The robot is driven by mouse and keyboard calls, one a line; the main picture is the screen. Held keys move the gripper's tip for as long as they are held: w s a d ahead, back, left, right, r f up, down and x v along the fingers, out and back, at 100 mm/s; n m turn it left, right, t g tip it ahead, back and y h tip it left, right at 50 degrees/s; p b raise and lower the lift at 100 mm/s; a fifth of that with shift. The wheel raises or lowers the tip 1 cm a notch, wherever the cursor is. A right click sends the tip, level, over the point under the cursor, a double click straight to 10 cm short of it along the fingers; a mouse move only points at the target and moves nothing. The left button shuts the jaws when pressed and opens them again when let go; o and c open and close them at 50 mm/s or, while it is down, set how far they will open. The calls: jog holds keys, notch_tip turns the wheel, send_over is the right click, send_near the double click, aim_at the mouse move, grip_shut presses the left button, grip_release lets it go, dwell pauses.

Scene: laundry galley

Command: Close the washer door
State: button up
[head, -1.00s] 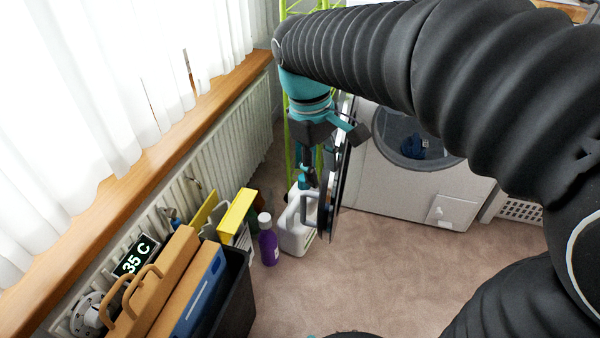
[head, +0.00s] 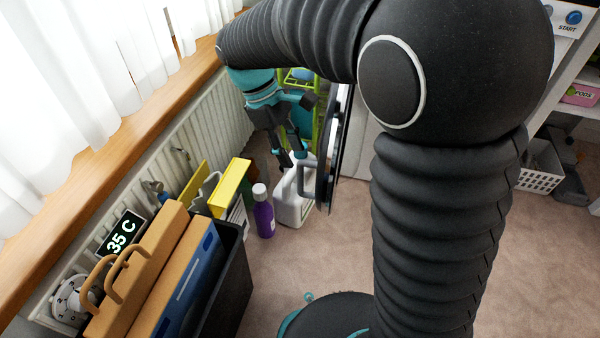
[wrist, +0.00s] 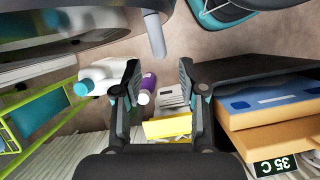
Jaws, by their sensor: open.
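The washer door (head: 334,150) stands wide open, seen almost edge-on in the head view, with its grey handle (head: 306,181) on its left face. In the wrist view the door (wrist: 60,28) is a dark curve at the top left, and the handle (wrist: 155,36) sticks down at the top middle. Only a pale strip of the washer (head: 359,138) shows; my arm hides the rest. My gripper (head: 291,163) is open and empty, just left of the door near the handle. In the wrist view the handle lies beyond the fingertips (wrist: 159,78), apart from them.
A white jug (head: 292,204) and a purple bottle (head: 264,218) stand on the floor below my gripper. A black bin (head: 232,280) with folders is at lower left, by the radiator (head: 215,125). A green rack (head: 316,128) stands behind. The floor (head: 310,260) in front is clear.

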jog(key=b, duration=0.1)
send_over(300, 191)
jog(key=f, duration=0.6)
jog(key=shift+w, duration=0.35)
jog(key=shift+r, duration=0.1)
grip_shut()
